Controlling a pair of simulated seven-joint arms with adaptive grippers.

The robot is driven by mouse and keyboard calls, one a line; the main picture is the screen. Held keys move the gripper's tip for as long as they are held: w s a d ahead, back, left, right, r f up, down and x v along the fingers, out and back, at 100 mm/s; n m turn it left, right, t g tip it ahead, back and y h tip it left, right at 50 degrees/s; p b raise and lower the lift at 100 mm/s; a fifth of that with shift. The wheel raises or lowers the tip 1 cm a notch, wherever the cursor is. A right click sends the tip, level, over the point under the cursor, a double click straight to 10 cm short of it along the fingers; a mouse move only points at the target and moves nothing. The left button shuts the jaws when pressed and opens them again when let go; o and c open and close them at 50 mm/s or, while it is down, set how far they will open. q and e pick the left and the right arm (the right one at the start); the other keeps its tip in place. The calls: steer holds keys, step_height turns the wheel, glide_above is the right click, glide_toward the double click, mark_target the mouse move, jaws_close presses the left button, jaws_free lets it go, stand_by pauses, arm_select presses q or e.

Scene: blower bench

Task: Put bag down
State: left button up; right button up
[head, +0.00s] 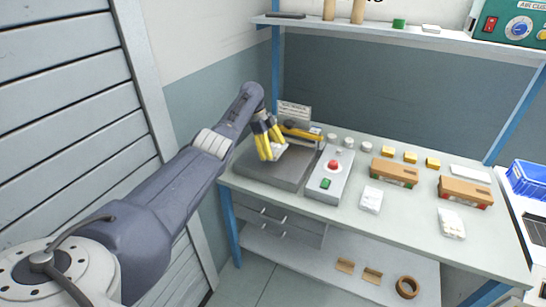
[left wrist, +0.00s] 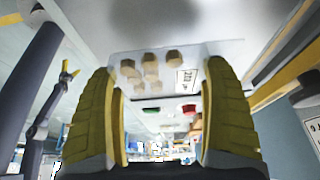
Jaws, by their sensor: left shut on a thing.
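My left gripper (head: 268,141) is shut on a small clear bag (head: 279,151), above the grey plate (head: 268,170) at the left end of the bench. In the left wrist view the bag (left wrist: 150,72) lies beyond the yellow fingers of my left gripper (left wrist: 160,100), with several tan pieces and a printed label in it. The head view does not show clearly whether the bag touches the plate. Two more white bags, a nearer one (head: 452,223) and one in the middle (head: 371,200), lie on the bench. A small yellow-fingered gripper (left wrist: 69,72), apparently my right one, shows far off.
A control box (head: 329,176) with red and green buttons stands right of the plate. A yellow bar (head: 303,134) and a sign (head: 294,111) are behind it. Brown boxes (head: 394,173), yellow blocks and white jars stand farther right. An upper shelf (head: 400,32) overhangs the back.

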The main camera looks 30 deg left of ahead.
arm_select(q)
steer(key=shift+f, duration=1.7)
steer(key=shift+f, duration=0.15)
steer(key=o, duration=1.1)
steer(key=v, duration=1.2)
